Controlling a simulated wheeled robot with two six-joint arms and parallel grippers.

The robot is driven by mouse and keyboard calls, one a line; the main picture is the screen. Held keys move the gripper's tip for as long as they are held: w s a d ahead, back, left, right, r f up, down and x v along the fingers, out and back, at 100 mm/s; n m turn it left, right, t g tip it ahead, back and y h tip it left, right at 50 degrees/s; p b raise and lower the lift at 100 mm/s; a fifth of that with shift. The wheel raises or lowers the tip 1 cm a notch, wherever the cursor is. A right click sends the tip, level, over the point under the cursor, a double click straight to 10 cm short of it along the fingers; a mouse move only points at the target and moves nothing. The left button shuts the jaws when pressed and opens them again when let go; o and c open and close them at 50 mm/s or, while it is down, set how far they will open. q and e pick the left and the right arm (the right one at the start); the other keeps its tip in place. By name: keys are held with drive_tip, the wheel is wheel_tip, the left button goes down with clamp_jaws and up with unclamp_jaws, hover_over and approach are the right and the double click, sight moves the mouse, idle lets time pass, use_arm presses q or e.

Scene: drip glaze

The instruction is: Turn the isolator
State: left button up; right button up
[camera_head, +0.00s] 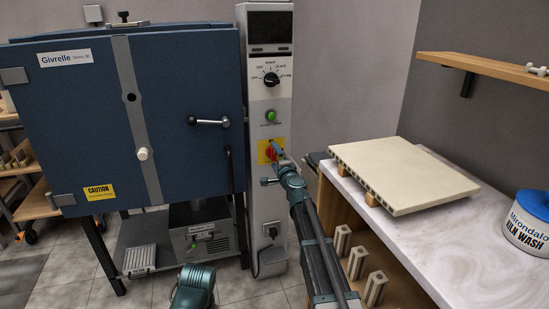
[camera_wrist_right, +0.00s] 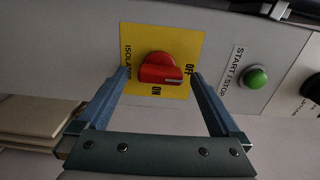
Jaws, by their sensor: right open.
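The isolator is a red knob (camera_head: 269,154) on a yellow plate (camera_head: 263,147), low on the pale control column. In the right wrist view the red knob (camera_wrist_right: 158,69) has a white mark near its right end, on the side of the OFF label; ON is printed below it. My right gripper (camera_head: 278,152) is at the knob and partly covers it in the head view. In the right wrist view the right gripper (camera_wrist_right: 160,76) is open, one finger on each side of the knob, with visible space beside it. My left gripper is not visible.
The green start/stop button (camera_head: 270,115) and a black rotary dial (camera_head: 271,79) are above the isolator. A blue kiln (camera_head: 80,110) stands left of the column. At right, a bench (camera_head: 460,235) carries a pale slab (camera_head: 400,170) and a kiln wash tub (camera_head: 527,230).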

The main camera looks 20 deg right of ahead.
drive_tip(key=s, duration=1.3)
drive_tip(key=shift+d, duration=0.2)
drive_tip(key=shift+w, duration=0.1)
drive_tip(key=w, duration=1.3)
drive_tip(key=shift+w+a, duration=0.2)
drive_tip(key=shift+w, duration=0.15)
drive_tip(key=shift+s, duration=0.15)
